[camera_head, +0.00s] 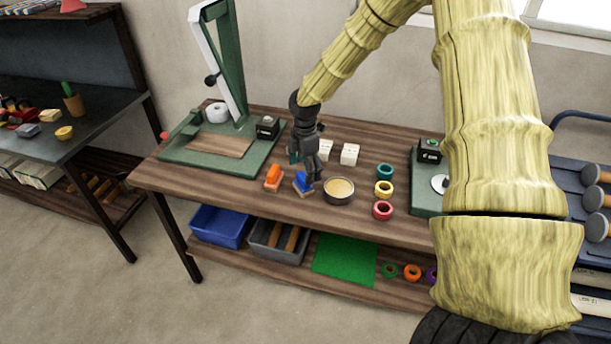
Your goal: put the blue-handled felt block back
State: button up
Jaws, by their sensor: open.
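The gripper is open. I cannot tell whether the fingers touch the block. An orange-handled block (273,177) sits just to the left of the blue one. My yellow arm reaches in from the right and hides part of the bench.
A round bowl (339,191) stands close to the right of the gripper. White boxes (349,155) are behind it. Coloured rings (384,188) lie farther right. A green press (222,135) fills the bench's left end. Bins (220,226) and a green sheet (344,258) are on the shelf below.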

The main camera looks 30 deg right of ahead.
notch_tip(320, 180, up, 8)
jog(key=shift+f, duration=0.25)
jog(key=shift+d, duration=0.1)
dwell(0.5)
